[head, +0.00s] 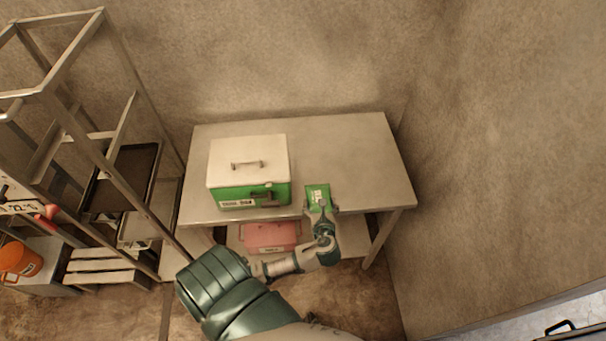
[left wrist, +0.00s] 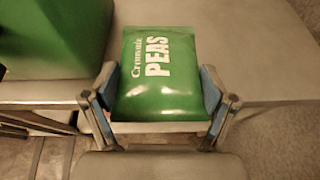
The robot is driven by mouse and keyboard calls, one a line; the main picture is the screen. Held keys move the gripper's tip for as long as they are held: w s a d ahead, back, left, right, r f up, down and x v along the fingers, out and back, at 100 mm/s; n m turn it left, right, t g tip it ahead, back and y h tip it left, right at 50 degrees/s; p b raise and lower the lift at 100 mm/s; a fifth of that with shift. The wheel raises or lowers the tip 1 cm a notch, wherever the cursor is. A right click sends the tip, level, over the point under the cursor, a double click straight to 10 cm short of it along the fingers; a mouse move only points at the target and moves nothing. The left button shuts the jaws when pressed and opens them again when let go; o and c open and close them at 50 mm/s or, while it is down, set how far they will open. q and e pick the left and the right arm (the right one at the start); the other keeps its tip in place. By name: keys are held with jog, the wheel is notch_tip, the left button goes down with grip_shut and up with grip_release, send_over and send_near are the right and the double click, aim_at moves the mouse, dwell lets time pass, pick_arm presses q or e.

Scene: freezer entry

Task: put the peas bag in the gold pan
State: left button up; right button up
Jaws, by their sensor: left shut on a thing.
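The peas bag (head: 317,194) is green with white lettering and shows at the table's front edge in the head view. My left gripper (head: 321,212) is shut on it. In the left wrist view the peas bag (left wrist: 158,80) fills the space between the two fingers of the left gripper (left wrist: 158,100), with "PEAS" readable. Whether the bag touches the table top cannot be told. I see no gold pan in either view. My right gripper is not in view.
A metal table (head: 345,150) has clear room on its right half. A green cooler with a white lid (head: 248,163) stands on its left half. A pink box (head: 270,237) is on the lower shelf. A metal rack (head: 75,120) with dark trays and an orange bucket (head: 20,261) are at left.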

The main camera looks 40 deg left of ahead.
pick_arm(q)
send_over(320, 179)
jog(key=shift+f, duration=2.55)
jog(key=o, duration=1.2)
jog(key=shift+o, duration=0.2)
